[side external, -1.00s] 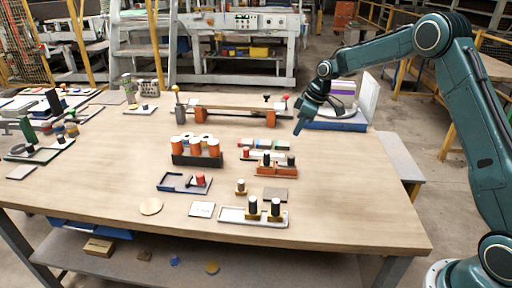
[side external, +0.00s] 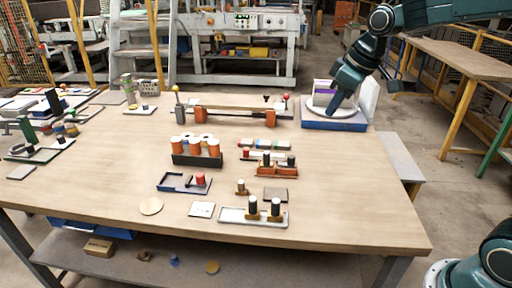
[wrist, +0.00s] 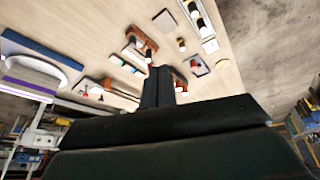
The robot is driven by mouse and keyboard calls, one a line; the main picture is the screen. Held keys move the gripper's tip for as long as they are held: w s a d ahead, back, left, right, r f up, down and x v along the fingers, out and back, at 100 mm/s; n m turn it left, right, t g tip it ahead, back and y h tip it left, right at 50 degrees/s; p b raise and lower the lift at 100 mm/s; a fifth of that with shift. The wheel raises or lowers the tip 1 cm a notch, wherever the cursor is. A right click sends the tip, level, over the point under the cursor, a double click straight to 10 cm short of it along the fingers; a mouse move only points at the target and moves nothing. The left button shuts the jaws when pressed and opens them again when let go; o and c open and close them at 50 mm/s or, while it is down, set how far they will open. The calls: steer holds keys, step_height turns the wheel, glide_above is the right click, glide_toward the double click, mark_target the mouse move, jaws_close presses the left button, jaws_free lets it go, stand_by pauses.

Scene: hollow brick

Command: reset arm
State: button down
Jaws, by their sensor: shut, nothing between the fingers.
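No object hangs from my gripper.
The blue tray (side external: 334,126) with a white ring and panel stands at the back right. A dark rack with orange and white cylinders (side external: 197,160) stands mid-table. A white tray (side external: 236,217) with black pegs is near the front. The right front of the table is bare.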

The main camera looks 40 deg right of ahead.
steer(key=s+a+m, duration=0.1)
steer(key=s+m, duration=0.1)
steer(key=s, duration=0.9)
steer(key=s+a+m+t, duration=0.1)
steer(key=s+a, duration=0.1)
steer(key=s, duration=0.9)
steer(key=shift+s+f+m+h, duration=0.25)
steer(key=shift+s+m+h, duration=0.15)
